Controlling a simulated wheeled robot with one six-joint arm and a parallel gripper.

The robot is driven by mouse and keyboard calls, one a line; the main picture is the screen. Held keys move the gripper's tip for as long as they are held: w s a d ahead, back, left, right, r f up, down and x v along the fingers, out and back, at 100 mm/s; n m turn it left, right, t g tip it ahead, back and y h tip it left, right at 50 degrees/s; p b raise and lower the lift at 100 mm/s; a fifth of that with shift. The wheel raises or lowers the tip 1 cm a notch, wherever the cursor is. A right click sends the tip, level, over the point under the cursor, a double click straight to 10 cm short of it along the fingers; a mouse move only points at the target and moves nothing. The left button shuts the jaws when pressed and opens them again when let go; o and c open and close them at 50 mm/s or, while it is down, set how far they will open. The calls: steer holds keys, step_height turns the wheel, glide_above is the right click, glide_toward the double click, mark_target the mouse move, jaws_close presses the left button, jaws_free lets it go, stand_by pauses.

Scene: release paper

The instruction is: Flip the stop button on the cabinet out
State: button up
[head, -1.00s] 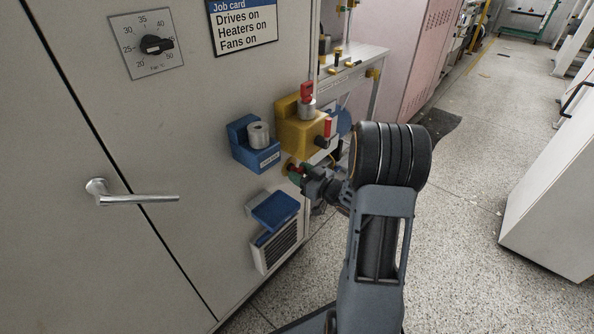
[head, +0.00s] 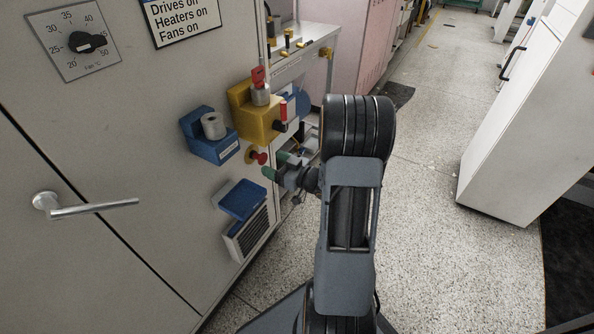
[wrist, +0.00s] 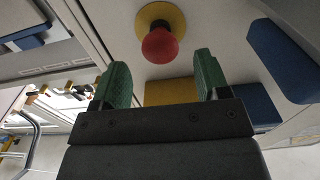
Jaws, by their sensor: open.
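The stop button (head: 258,157) is a red mushroom knob on a yellow round base, on the cabinet (head: 150,140) just under the yellow switch box. In the wrist view the red knob (wrist: 160,45) shows on its yellow disc at the upper middle, ahead of the fingertips. My gripper (head: 280,166) has green finger pads and sits to the right of and slightly below the knob in the head view. In the wrist view its fingers (wrist: 157,78) are spread apart with nothing between them. The knob appears clear of both fingers.
A yellow box (head: 252,112) with a red key and a red-and-black lever is above the button. A blue box (head: 208,136) with a grey knob is to its left. A blue flap (head: 241,200) over a vent grille is below. Open floor (head: 425,230) lies to the right.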

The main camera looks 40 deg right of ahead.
steer(key=p+v, duration=0.1)
steer(key=v, duration=0.8)
steer(key=shift+s+p, duration=0.25)
steer(key=shift+p, duration=0.15)
steer(key=shift+d, duration=0.1)
